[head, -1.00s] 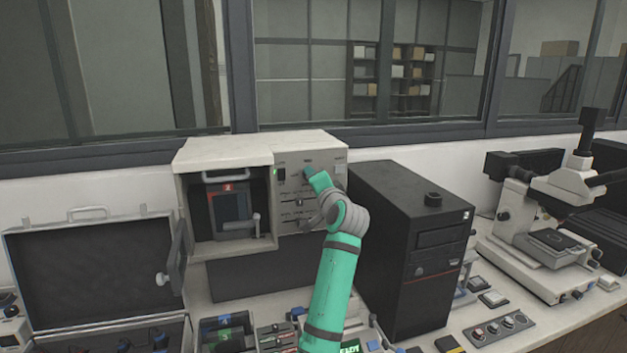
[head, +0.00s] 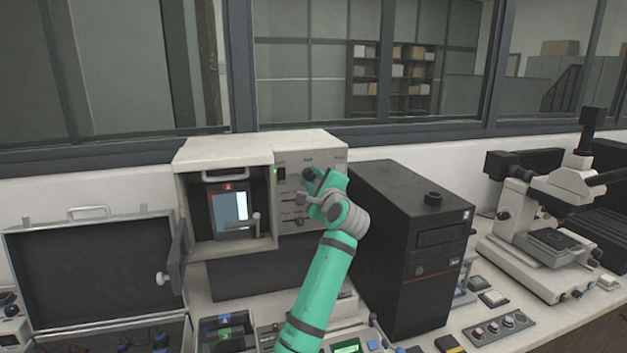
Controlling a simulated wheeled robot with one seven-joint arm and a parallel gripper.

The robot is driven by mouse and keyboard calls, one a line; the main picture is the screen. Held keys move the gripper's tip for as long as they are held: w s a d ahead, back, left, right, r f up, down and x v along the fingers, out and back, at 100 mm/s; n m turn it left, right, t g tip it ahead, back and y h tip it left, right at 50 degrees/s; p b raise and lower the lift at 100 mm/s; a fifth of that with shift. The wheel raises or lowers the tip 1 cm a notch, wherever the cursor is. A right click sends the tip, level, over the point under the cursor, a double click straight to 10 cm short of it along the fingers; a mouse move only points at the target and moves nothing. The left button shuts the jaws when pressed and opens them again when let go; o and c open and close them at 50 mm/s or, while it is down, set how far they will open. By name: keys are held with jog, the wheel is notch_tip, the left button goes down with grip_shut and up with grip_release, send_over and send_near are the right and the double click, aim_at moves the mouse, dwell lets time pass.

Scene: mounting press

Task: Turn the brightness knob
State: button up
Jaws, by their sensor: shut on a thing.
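A cream press unit (head: 225,152) stands on the bench with a grey control panel (head: 288,158) on its right half. A dark round knob (head: 311,174) shows on the upper part of this panel; its label is too small to read. My gripper (head: 316,180) is at the panel, shut on this knob, with my teal wrist hiding the panel's right side. The fingertips are small and partly hidden. In the open bay at left, a small device has a lit pale screen (head: 231,210).
A black computer tower (head: 428,255) stands close to the right of my arm. An open case (head: 95,265) is at left. Below are small boxes and tools. A microscope (head: 560,195) is at far right. The bay's open door (head: 176,260) sticks out towards me.

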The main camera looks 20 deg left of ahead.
jog(key=m, duration=0.6)
jog(key=shift+f, duration=0.25)
dwell(0.4)
jog(key=o, duration=1)
jog(key=shift+o, duration=0.2)
jog(key=shift+r, duration=0.1)
jog(key=v, duration=1)
jog(key=shift+s+d, duration=0.2)
jog(key=shift+s, duration=0.15)
